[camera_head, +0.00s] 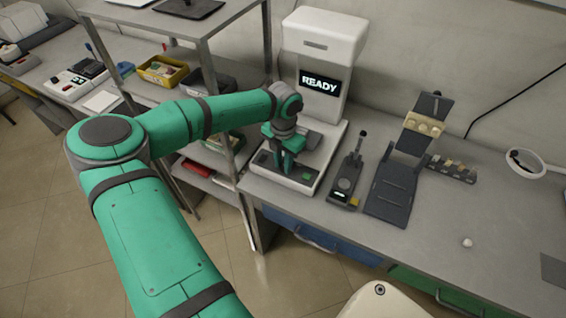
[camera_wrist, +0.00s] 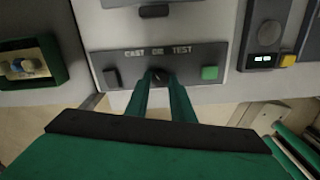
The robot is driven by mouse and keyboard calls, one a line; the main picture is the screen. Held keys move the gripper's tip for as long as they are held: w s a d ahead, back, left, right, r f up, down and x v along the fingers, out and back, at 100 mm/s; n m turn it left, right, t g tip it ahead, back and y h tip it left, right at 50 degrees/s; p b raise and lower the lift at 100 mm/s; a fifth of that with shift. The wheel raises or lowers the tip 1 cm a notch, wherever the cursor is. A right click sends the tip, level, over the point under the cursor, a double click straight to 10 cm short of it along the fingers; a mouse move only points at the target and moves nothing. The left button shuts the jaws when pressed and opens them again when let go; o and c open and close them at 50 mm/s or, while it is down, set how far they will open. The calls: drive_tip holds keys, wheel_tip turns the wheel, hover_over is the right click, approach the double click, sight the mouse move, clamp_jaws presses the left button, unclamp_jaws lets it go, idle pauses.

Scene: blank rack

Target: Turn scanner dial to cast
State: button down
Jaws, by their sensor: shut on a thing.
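The scanner (camera_head: 322,60) is a white machine on the bench with a screen reading READY. Its dark front panel (camera_wrist: 212,55) carries the labels CAST, a middle word that looks like DIE, and TEST. A dark dial (camera_wrist: 157,75) sits under the middle label, and my gripper (camera_wrist: 160,85) is shut on it from the front. The fingers hide part of the dial, so I cannot tell clearly where it points. A green button (camera_wrist: 209,73) is right of the dial, and a dark block (camera_wrist: 111,78) is left of it. In the head view my gripper (camera_head: 286,168) reaches down to the scanner's base.
A metal shelf rack (camera_head: 232,60) with bins stands close left of the scanner. A dark handheld device (camera_head: 345,185) and a dark stand (camera_head: 393,190) are to its right.

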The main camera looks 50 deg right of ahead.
drive_tip(key=shift+s+d+n, duration=0.15)
drive_tip(key=shift+d+n, duration=0.05)
drive_tip(key=shift+n, duration=1)
drive_tip(key=c, duration=1.5)
unclamp_jaws()
drive_tip(key=shift+c, duration=0.2)
drive_tip(key=shift+a, duration=0.1)
drive_tip(key=shift+r, duration=0.1)
wheel_tip(320, 180, up, 11)
drive_tip(key=shift+f, duration=0.2)
